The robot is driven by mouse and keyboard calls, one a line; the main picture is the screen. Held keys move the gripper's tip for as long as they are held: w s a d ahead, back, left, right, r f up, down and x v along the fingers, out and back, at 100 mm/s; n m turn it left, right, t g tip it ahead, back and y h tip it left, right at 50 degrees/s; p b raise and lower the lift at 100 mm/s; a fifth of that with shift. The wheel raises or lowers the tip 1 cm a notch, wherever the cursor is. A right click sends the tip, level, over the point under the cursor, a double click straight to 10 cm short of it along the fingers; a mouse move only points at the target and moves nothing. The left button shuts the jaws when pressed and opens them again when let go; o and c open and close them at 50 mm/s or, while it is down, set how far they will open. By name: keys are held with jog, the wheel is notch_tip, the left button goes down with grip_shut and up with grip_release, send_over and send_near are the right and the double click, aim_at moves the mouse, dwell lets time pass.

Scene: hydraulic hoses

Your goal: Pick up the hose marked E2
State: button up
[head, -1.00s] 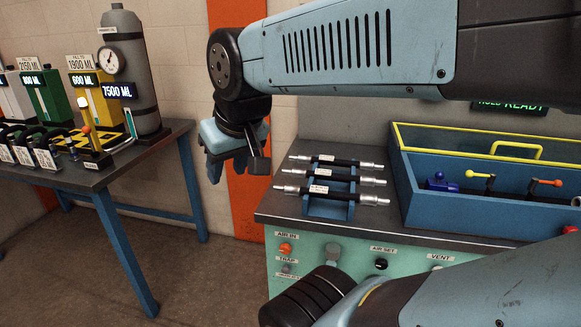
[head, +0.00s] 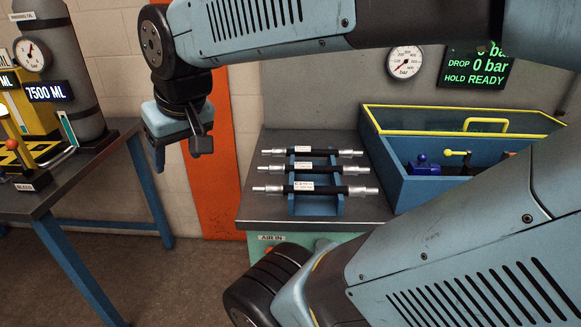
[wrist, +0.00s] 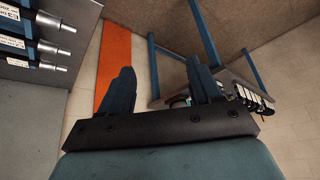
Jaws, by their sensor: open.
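Three black hoses with silver end fittings and white labels lie side by side across a blue rack (head: 316,206) on the bench: a front hose (head: 325,189), a middle hose (head: 325,169) and a back hose (head: 325,152). My gripper (head: 178,150) hangs open and empty, left of the rack and above the bench level. In the wrist view its two fingers (wrist: 160,68) are spread with nothing between them, and hose ends (wrist: 55,52) show at the upper left.
A blue tray with yellow rim (head: 395,178) holding valves stands right of the rack. A side table (head: 60,195) with a grey cylinder (head: 80,85) is at left. Floor shows between table and bench. A gauge (head: 405,62) and display (head: 477,68) are on the back wall.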

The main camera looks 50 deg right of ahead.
jog(key=w+d+f+m+g, duration=0.4)
jog(key=w+d+f+m, duration=0.2)
jog(key=w+d+m, duration=0.15)
jog(key=m+g+h, duration=0.8)
jog(key=m+g, duration=0.4)
jog(key=m, duration=0.8)
send_near(299, 165)
jog(key=x, duration=0.3)
jog(key=shift+d+f, duration=0.2)
jog(key=shift+f, duration=0.2)
jog(key=shift+r+x, duration=0.15)
jog(key=shift+x, duration=1.1)
jog(key=shift+r+x, duration=0.1)
jog(key=shift+x, duration=1.2)
jog(key=shift+s, duration=0.15)
jog(key=shift+c, duration=0.3)
grip_shut()
